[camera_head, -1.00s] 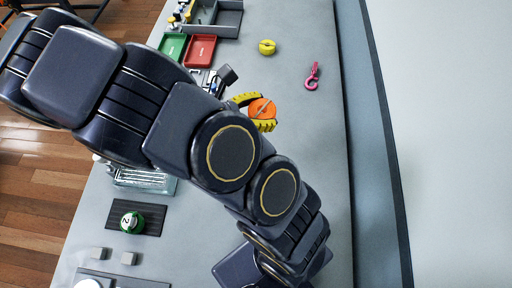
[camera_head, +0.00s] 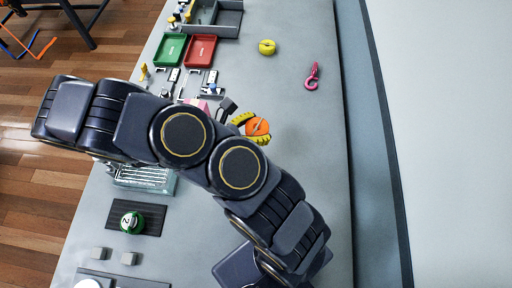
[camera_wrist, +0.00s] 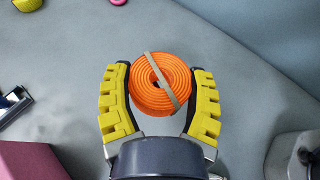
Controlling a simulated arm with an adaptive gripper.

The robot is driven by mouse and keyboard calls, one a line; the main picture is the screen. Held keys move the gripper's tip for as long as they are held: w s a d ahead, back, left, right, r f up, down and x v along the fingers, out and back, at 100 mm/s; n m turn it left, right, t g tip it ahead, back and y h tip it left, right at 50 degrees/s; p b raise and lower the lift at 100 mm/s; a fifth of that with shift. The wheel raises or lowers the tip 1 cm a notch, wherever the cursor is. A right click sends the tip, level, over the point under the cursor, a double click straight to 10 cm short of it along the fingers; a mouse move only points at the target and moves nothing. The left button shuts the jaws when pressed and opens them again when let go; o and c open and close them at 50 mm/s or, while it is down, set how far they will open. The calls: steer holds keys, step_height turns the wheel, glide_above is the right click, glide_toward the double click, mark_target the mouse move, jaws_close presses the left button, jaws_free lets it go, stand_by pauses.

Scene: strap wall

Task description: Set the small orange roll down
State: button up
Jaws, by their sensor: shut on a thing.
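The small orange roll (camera_head: 257,127) is a coiled strap with a pale band across it. In the wrist view the roll (camera_wrist: 160,84) sits between the yellow padded fingers of my gripper (camera_wrist: 160,95), which are shut on its sides. In the head view my gripper (camera_head: 253,128) holds it over the grey bench top (camera_head: 300,130). I cannot tell how high it is above the surface.
A yellow roll (camera_head: 267,47) and a pink hook (camera_head: 312,76) lie on the bench beyond the gripper. Green (camera_head: 170,49) and red (camera_head: 200,50) trays stand at the left. The bench right of the gripper is clear.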

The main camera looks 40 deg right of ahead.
steer(key=shift+f, duration=4.7)
steer(key=o, duration=1.1)
